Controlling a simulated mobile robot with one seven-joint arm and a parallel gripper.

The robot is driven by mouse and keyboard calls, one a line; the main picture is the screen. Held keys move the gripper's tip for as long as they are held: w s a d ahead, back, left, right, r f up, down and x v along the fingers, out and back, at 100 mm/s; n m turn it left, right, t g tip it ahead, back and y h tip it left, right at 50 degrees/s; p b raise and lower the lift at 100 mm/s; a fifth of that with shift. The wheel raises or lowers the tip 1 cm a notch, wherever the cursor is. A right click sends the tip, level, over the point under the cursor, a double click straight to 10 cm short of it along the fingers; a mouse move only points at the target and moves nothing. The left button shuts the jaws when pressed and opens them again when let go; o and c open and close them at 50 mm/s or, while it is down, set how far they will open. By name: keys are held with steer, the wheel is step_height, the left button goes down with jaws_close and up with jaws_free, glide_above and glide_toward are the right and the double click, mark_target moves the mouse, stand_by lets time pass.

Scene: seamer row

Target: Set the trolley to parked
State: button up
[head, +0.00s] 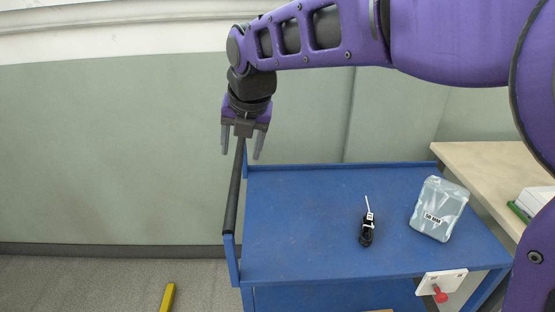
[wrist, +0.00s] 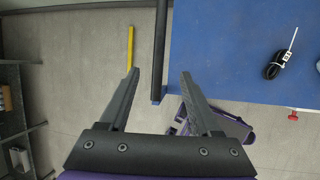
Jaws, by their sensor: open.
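The blue trolley (head: 300,225) stands against the wall, its flat top also showing in the wrist view (wrist: 220,50). Its black handle bar (head: 233,195) runs along the left end. My gripper (head: 241,152) is open and points down over the far part of the handle. In the wrist view, the handle (wrist: 160,45) lies between the two open fingers (wrist: 160,72); I cannot tell how far below them it is. A white plate with a red knob (head: 440,292) is on the trolley's front right edge. The trolley's wheels are hidden.
A black cable coil (head: 367,232) and a grey-blue labelled pouch (head: 438,209) lie on the trolley top. A pale wooden table (head: 485,165) adjoins at right. A yellow floor strip (head: 168,297) lies left of the trolley. Grey shelving (wrist: 12,115) stands far left in the wrist view.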

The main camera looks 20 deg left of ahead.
mark_target(234, 190)
steer(key=b+x, duration=0.2)
steer(key=x, duration=1.5)
steer(key=shift+a+f, duration=0.1)
steer(key=shift+f, duration=0.05)
jaws_close()
stand_by(0.8)
